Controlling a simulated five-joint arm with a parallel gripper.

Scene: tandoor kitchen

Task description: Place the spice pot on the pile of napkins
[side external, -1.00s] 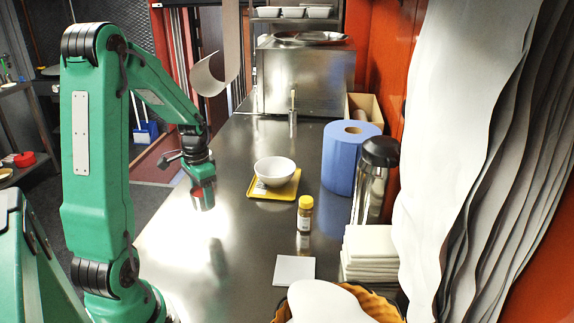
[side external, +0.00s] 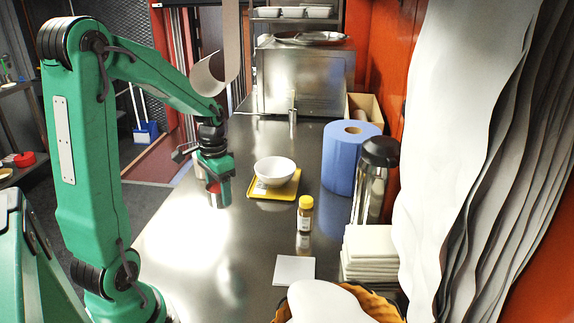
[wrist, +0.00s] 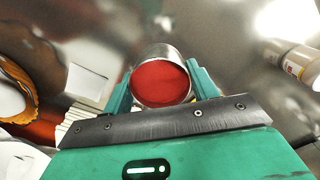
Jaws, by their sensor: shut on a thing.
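The spice pot (side external: 220,200) is a small metal cup with red spice in it. My gripper (side external: 216,186) is shut on it, at the left side of the steel counter. In the wrist view the pot (wrist: 160,82) sits between the two green fingers, its red top facing the camera. It looks upright and held above the counter, though the height is hard to tell. The pile of napkins (side external: 369,253) is a white stack at the front right, well away from my gripper. A flat white square (side external: 294,270) lies to its left.
An amber jar with a yellow lid (side external: 305,215) stands behind the white square. A white bowl (side external: 275,170) sits on a yellow tray (side external: 262,190). A blue roll (side external: 345,165) and a glass-and-metal flask (side external: 372,185) stand at the right. A basket (side external: 385,306) is at the front.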

